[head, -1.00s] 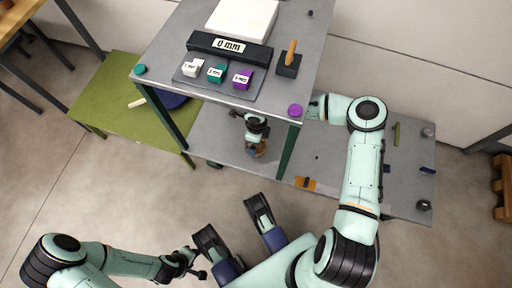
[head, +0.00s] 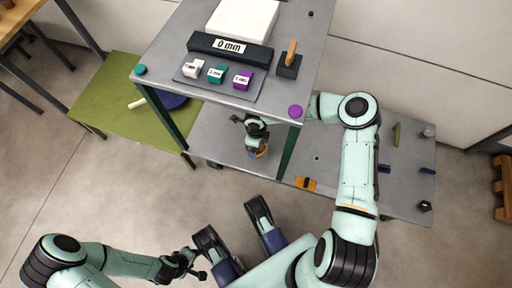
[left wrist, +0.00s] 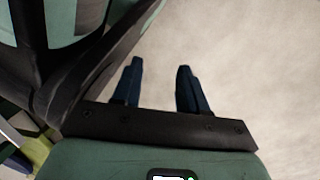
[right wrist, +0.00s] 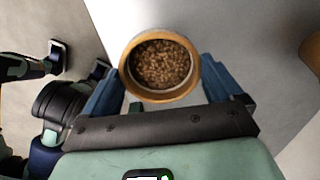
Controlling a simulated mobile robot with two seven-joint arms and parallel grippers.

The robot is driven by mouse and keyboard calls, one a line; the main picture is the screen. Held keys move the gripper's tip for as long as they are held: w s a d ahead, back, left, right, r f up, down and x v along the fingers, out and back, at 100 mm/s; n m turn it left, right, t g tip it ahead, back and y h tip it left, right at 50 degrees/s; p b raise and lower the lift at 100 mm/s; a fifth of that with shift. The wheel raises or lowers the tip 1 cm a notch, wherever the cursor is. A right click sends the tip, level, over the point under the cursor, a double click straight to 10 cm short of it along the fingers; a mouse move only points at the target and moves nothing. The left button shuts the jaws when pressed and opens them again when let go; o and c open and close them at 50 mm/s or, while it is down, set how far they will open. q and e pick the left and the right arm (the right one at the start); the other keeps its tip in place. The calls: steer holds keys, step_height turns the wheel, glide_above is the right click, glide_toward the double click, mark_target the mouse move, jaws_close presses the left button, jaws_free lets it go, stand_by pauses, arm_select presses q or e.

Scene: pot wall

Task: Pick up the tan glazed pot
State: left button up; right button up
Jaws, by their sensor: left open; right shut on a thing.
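The tan glazed pot (right wrist: 133,82) is between the fingers of my right gripper (right wrist: 160,88) in the right wrist view. It has a tan rim, a pale inner wall and brown granules inside. My right gripper is shut on it, with a blue finger at either side. In the head view the pot (head: 262,152) is a small orange-tan shape beneath my right gripper (head: 258,143), over the lower grey shelf; a gap below it cannot be judged. My left gripper (left wrist: 160,85) is open and empty above bare floor, away from the pot.
The upper shelf (head: 170,45) and its green post (head: 287,150) stand close to my right wrist. Small objects lie on the lower shelf (head: 320,150) at right. A green table (head: 105,95) stands left. A tan rounded thing (right wrist: 312,52) shows at the right wrist view's edge.

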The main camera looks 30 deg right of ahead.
steer(key=shift+r, duration=0.1)
steer(key=shift+r, duration=0.55)
step_height(320, 180, up, 4)
steer(key=shift+f, duration=0.2)
arm_select(q)
steer(key=shift+s+a+f+g+b, duration=0.15)
steer(key=shift+s+f+b, duration=0.15)
steer(key=shift+s, duration=0.2)
steer(key=shift+s+f+g+b, duration=0.2)
steer(key=shift+s+f, duration=0.1)
steer(key=shift+s, duration=0.2)
arm_select(e)
steer(key=shift+r, duration=2.6)
arm_select(q)
steer(key=shift+s, duration=0.1)
